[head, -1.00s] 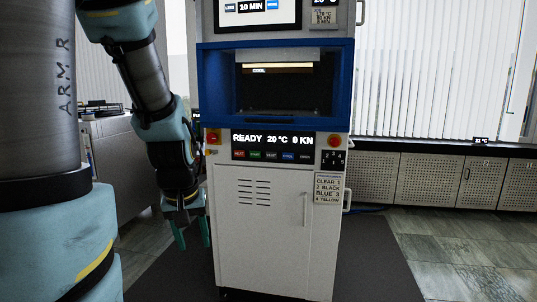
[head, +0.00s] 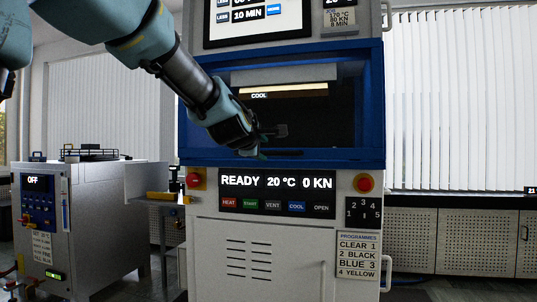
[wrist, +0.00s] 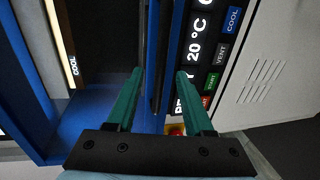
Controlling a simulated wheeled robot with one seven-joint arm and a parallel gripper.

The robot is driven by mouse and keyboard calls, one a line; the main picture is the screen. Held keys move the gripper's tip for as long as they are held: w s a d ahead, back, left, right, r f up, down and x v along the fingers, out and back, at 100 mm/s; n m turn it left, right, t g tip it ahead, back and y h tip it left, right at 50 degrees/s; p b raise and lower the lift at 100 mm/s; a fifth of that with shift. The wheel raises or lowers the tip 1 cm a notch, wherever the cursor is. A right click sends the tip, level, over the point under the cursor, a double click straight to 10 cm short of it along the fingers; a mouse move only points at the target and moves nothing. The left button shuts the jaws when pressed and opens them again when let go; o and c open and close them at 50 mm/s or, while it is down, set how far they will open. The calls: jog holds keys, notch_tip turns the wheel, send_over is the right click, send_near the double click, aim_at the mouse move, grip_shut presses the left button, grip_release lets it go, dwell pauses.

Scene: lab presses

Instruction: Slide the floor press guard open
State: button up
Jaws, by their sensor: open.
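The floor press (head: 205,215) stands upright ahead of me. Its guard is a dark see-through panel (head: 335,110) in a blue frame (head: 371,105), and it covers the front opening. A thin dark handle bar (head: 290,153) runs along the guard's lower edge. My gripper (head: 259,150) is at this lower edge, left of the bar's right end. In the wrist view my gripper (wrist: 160,73) is open, with the dark bar (wrist: 160,40) running between its teal fingers. I cannot tell whether either finger touches the bar.
A grey machine marked OFF (head: 100,225) stands at the left. Low perforated cabinets (head: 465,240) line the right wall.

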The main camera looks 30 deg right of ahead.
aim_at(268, 153)
jog(key=p+x, duration=0.1)
jog(key=x, duration=0.6)
jog(key=shift+f+p, duration=0.15)
jog(key=shift+p, duration=0.15)
grip_shut()
dwell(1.1)
